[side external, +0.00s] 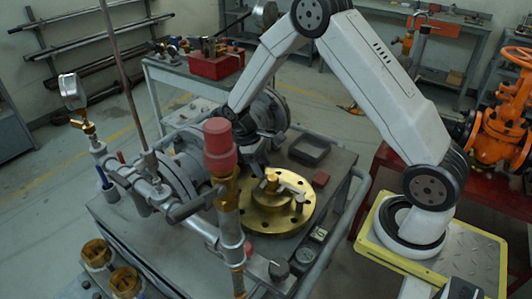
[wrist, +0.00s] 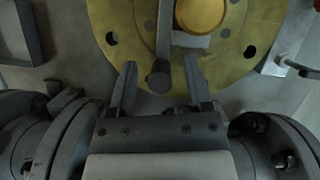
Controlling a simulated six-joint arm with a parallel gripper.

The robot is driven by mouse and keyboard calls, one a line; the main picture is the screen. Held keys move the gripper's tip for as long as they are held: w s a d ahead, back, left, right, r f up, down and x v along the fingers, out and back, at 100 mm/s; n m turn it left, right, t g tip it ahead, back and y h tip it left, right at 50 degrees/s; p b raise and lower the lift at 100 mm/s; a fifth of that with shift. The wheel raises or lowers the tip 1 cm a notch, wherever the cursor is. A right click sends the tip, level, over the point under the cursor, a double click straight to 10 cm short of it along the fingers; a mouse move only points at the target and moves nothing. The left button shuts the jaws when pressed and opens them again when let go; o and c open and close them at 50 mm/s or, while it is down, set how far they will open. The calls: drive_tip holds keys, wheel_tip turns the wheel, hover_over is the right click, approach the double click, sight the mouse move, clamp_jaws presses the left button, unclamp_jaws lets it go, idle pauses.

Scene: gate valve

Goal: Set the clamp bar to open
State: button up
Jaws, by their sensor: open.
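A brass disc (wrist: 120,22) with bolt holes fills the top of the wrist view. It shows in the side external view (side external: 257,218) on the table. A grey bar (wrist: 165,45), which I take to be the clamp bar, runs over the disc towards me and ends in a rounded knob (wrist: 159,76). A yellow round cap (wrist: 200,12) sits beside it. My gripper (wrist: 160,66) is open, one finger on each side of the bar's end, with gaps visible on both sides. In the side external view my gripper is largely hidden behind pipework and my wrist.
Grey flanged pipe parts (wrist: 275,145) lie close on both sides of my gripper. A red-capped upright pipe (side external: 220,150) stands in front of the disc. A dark tray (side external: 309,150) lies behind it. A pressure gauge (side external: 72,91) stands at left.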

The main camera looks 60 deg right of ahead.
drive_tip(key=shift+s+f, duration=0.1)
drive_tip(key=shift+f, duration=0.15)
clamp_jaws()
idle(1.4)
